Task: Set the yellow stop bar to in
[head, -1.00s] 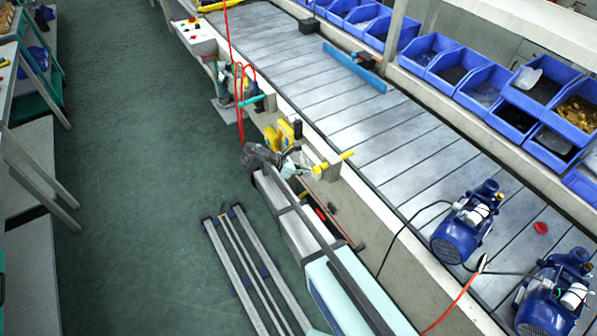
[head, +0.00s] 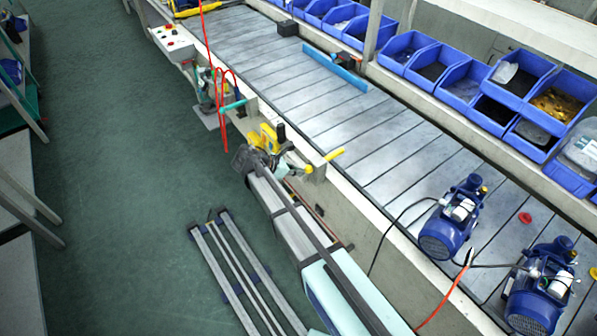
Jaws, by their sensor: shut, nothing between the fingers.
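The yellow stop bar (head: 335,155) runs through a grey bracket (head: 319,172) on the near edge of the conveyor. Its far end sticks out a short way over the belt, and its near end shows on the aisle side of the bracket. My gripper (head: 293,165) is small in the head view, on the aisle side, close to the bar's near end. It is shut with nothing held. My wrist and arm partly cover this spot, so I cannot tell whether the fingers touch the bar.
Two blue pumps (head: 453,218) with cables stand on the conveyor (head: 395,155) at the right. A blue bar (head: 335,67) lies across the belt farther up. Blue bins (head: 465,84) line the far side. A red coiled hose (head: 222,100) hangs beyond my arm. The left aisle floor is clear.

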